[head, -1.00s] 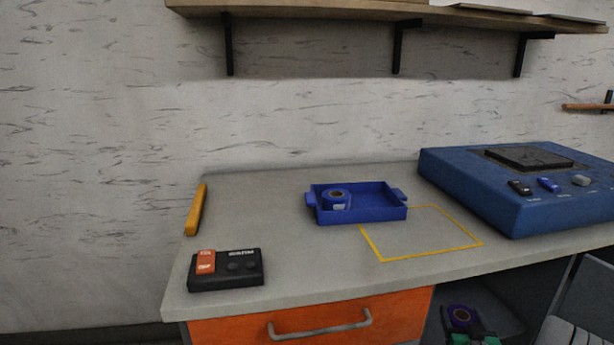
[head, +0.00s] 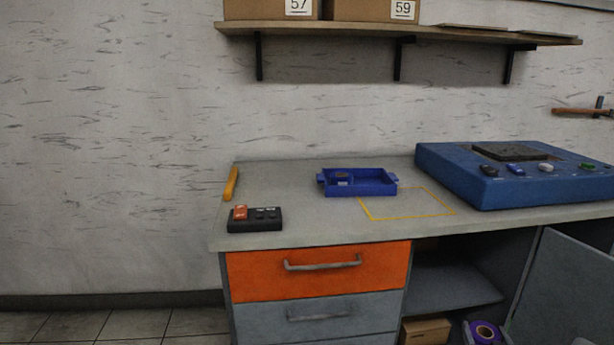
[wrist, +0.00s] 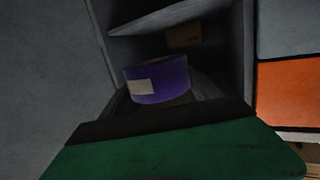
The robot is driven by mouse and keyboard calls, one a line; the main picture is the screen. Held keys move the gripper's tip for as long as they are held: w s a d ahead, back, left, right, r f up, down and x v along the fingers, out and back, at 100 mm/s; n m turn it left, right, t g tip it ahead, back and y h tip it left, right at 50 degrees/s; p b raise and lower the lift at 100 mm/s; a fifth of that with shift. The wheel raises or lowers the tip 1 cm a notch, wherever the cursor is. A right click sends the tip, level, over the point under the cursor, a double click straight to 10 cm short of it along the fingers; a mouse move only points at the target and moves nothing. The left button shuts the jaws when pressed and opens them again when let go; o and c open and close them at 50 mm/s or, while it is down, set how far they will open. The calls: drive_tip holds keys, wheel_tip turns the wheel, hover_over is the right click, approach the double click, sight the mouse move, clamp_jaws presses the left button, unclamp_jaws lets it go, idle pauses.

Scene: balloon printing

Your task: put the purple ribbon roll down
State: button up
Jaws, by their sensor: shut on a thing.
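The purple ribbon roll (head: 485,333) shows at the bottom right edge of the head view, low in front of the open cabinet. In the wrist view the roll (wrist: 157,80) has a pale label on its side. My gripper (wrist: 160,118), green with dark pads, is shut on the roll. The roll's lower part is hidden behind the pad. Most of the gripper is out of the head view.
The open cabinet has a grey shelf (head: 447,287) and a cardboard box (head: 426,330) below it. A grey door (head: 570,285) stands at right. Above, the worktop (head: 310,215) carries a blue tray (head: 362,189), a blue machine (head: 500,190) and a black control box (head: 256,225).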

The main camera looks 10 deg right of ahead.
drive_tip(key=s+a+f+n+y, duration=0.1)
drive_tip(key=s+a+f+y, duration=0.1)
drive_tip(key=a+f, duration=0.55)
drive_tip(key=a+r+n+t+y, duration=0.1)
drive_tip(key=a+r+n+y, duration=0.2)
drive_tip(key=a+r, duration=0.75)
drive_tip(key=a+r+n+y, duration=0.4)
drive_tip(key=a+r+y, duration=0.2)
drive_tip(key=a+r, duration=1.25)
drive_tip(key=w+r+p, duration=0.3)
drive_tip(key=r+p, duration=1.6)
drive_tip(key=p, duration=1.3)
drive_tip(key=shift+w+d+r+g+p, duration=0.15)
drive_tip(key=shift+d+r+g+p, duration=0.15)
drive_tip(key=shift+d+g, duration=0.1)
